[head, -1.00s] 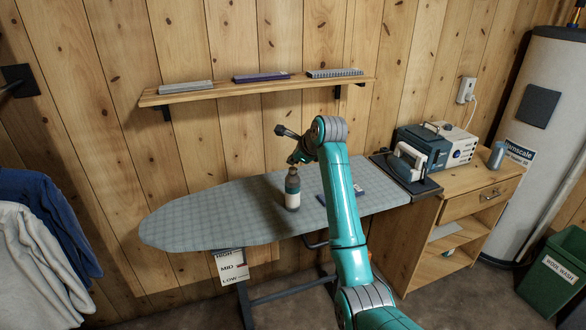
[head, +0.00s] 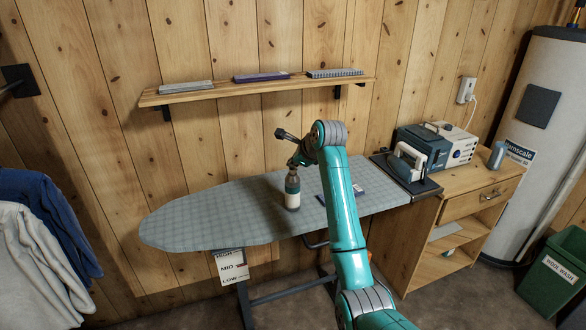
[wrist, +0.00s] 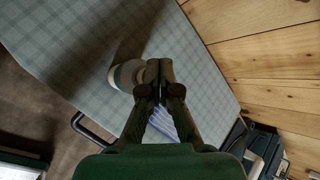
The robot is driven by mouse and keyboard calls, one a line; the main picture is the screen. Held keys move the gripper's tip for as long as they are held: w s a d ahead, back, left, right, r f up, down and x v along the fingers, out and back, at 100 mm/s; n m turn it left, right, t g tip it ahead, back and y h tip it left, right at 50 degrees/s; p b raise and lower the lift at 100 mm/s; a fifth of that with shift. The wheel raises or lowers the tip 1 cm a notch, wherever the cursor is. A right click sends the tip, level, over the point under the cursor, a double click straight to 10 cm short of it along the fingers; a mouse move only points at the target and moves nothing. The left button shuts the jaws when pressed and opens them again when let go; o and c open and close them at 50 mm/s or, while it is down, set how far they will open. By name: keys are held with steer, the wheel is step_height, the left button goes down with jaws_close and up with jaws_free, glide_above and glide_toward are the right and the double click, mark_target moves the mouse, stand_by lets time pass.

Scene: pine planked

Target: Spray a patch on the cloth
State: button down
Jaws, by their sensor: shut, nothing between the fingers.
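A bottle with a dark body and a white label (head: 292,199) stands upright on the grey-blue checked ironing board (head: 190,222). In the wrist view the bottle (wrist: 122,76) shows from above, partly behind my fingers. My gripper (head: 293,162) is at the bottle's top, pointing down. In the wrist view my gripper (wrist: 159,70) has its fingers together with nothing between them. I cannot tell whether they touch the bottle. A flat blue striped cloth (head: 358,189) lies on the board right of the bottle, partly hidden by my arm; it also shows in the wrist view (wrist: 163,122).
An iron (head: 409,162) stands on a dark rest at the board's right end. A wooden cabinet (head: 455,205) with a blue-and-white unit is beside it. A wall shelf (head: 258,87) runs above the board. The board's left half is clear. Clothes hang at far left.

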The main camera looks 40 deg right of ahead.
mark_target(294, 169)
steer(key=shift+f, duration=0.1)
stand_by(0.6)
steer(key=shift+f, duration=0.35)
steer(key=shift+r, duration=3.45)
steer(key=shift+s, duration=0.1)
